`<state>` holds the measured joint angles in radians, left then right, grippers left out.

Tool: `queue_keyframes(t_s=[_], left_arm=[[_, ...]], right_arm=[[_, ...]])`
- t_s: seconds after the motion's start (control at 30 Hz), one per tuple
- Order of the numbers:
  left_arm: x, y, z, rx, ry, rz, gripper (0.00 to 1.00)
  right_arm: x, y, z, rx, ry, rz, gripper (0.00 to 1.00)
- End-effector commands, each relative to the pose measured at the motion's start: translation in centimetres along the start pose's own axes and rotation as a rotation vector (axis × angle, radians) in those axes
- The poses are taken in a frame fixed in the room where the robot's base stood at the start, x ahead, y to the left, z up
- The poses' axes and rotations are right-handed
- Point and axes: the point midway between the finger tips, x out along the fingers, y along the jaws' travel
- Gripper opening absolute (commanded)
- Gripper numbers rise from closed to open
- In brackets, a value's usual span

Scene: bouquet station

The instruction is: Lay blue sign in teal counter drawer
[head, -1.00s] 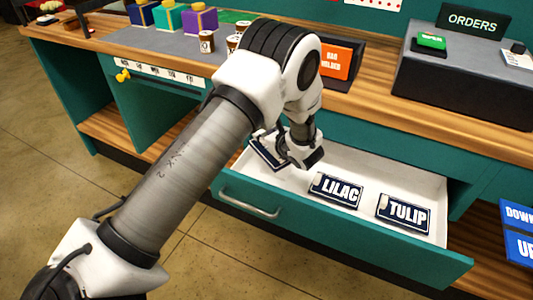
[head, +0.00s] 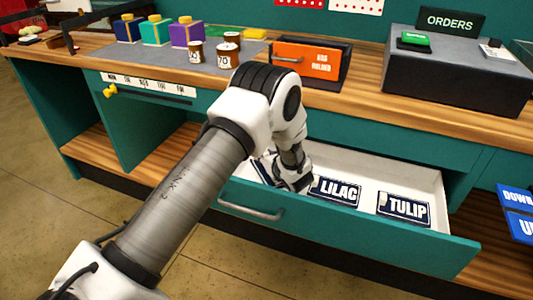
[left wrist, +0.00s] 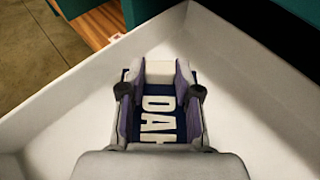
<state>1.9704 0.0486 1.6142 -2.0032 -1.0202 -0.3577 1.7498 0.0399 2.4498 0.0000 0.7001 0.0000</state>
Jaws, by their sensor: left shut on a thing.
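The blue sign (left wrist: 158,118) has white letters starting "DAH" and lies between the fingers of my left gripper (left wrist: 160,96) in the left wrist view. In the head view, my left gripper (head: 293,184) is down inside the open teal drawer (head: 340,232), at its left end, shut on the sign. Only a dark edge of the sign (head: 262,171) shows there, left of the fingers; the arm hides the rest. I cannot tell whether the sign touches the white drawer floor. My right gripper is not in view.
A LILAC sign (head: 338,191) and a TULIP sign (head: 403,208) lie in the drawer to the right. The drawer's front wall with its handle (head: 250,207) is close to the gripper. An orange holder (head: 306,61) and a grey ORDERS stand (head: 455,78) are on the counter.

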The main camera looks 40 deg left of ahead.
Motion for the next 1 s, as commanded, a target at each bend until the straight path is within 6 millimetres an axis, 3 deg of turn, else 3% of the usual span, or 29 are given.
queue_keyframes(t_s=[0.93, 0.97, 1.0], left_arm=[[0.5, 0.0, -1.1, -0.001, -0.001, 0.000, 0.00], [0.4, 0.0, -1.0, -0.001, -0.001, 0.000, 0.43], [0.4, 0.0, -1.0, -0.001, -0.001, 0.000, 0.57]], right_arm=[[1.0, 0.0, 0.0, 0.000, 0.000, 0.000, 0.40], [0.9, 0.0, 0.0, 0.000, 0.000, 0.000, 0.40], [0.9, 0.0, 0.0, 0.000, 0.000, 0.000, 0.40]])
